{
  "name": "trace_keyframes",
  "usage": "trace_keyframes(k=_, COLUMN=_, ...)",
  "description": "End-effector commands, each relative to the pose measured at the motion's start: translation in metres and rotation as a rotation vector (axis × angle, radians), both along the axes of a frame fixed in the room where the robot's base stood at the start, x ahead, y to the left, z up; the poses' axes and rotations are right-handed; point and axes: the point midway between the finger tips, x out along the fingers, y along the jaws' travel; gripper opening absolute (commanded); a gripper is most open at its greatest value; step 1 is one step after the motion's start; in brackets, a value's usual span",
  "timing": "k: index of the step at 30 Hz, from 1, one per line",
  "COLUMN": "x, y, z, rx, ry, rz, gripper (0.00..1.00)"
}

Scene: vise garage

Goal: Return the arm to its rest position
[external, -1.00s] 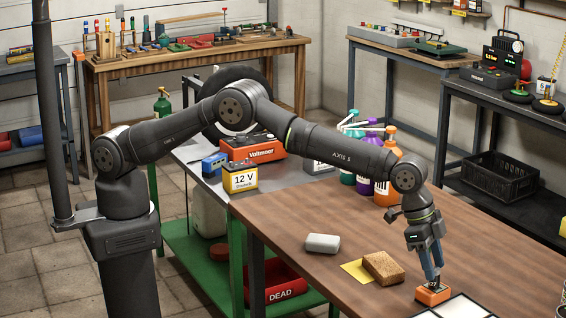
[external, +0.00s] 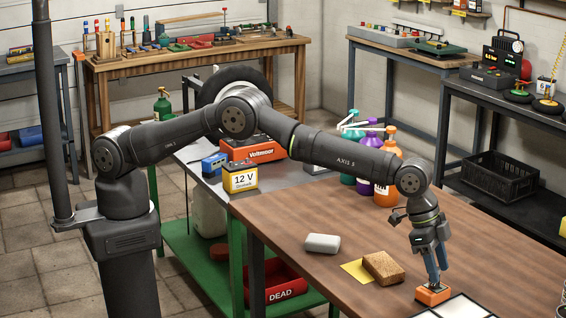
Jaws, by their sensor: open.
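My gripper (external: 434,274) points down at the front right of the brown wooden table (external: 330,215). It is open, with its fingertips at or just above the top of a small orange box-shaped thing (external: 433,296). Whether the fingers touch it I cannot tell. My arm reaches across the table from its pedestal at the left, bent up at the elbow.
A white panelled tray (external: 459,307) lies at the front edge. Coloured bottles (external: 387,190), a 12 V battery (external: 240,178) and an orange Voltmeor box (external: 255,149) stand behind. The table's right half is clear.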

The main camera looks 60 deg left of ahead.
Motion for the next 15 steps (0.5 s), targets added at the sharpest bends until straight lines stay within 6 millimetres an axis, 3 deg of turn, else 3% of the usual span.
trace_keyframes(k=5, x=-0.001, y=0.002, z=-0.025, rx=0.004, ry=0.003, rz=0.000, gripper=0.45)
trace_keyframes(k=15, x=-0.010, y=0.020, z=0.032, rx=-0.001, ry=0.000, rz=0.000, gripper=0.45)
